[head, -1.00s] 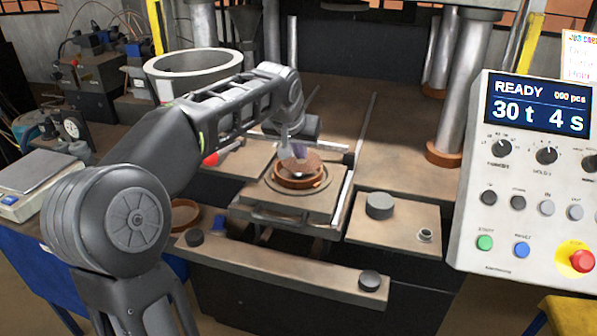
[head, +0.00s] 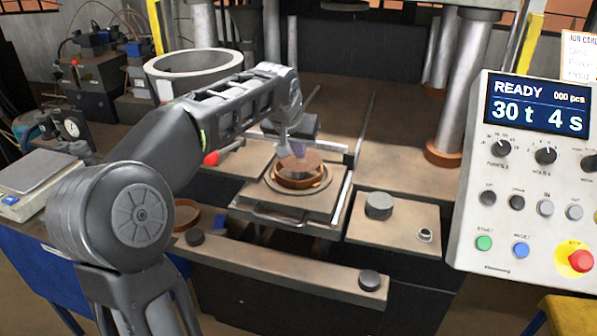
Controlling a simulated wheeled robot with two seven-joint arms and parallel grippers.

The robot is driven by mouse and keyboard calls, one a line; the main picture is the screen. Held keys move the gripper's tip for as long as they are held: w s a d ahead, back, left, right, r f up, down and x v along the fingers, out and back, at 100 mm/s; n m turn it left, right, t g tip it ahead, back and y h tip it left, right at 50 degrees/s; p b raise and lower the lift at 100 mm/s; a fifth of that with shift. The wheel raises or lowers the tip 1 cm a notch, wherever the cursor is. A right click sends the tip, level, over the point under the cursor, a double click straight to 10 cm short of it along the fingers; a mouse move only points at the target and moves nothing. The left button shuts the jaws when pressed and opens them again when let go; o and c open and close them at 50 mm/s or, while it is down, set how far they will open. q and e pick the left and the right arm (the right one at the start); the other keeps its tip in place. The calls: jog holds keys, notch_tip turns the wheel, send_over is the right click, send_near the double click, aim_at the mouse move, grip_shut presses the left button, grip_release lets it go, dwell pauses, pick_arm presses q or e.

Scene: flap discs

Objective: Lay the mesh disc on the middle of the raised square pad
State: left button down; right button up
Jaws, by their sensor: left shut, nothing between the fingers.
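My left gripper (head: 298,149) points down over the middle of the press tray, its fingers small and partly hidden by the wrist. It is shut with nothing between the fingers. Just below it is a brown round disc (head: 308,164), at or just above a copper-brown ring (head: 298,183). I cannot tell whether this is the mesh disc, or whether the fingertips touch it. The ring sits on a round plate on the raised square pad (head: 257,206), which has a front handle. My right gripper is not in view.
A control panel (head: 530,180) reading READY stands at the right. Steel press columns (head: 466,85) rise behind. A dark round knob (head: 379,205) is on the right ledge. A large pale ring (head: 193,64) and a scale (head: 38,172) lie to the left.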

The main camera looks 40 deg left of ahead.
pick_arm(q)
jog(key=shift+w+a+f, duration=0.1)
jog(key=shift+a+f, duration=0.1)
jog(key=shift+a, duration=0.15)
dwell(0.5)
jog(key=shift+w+a+r+p, duration=0.1)
jog(key=shift+w+r+p, duration=0.05)
jog(key=shift+r+p, duration=2.8)
jog(key=shift+r, duration=0.65)
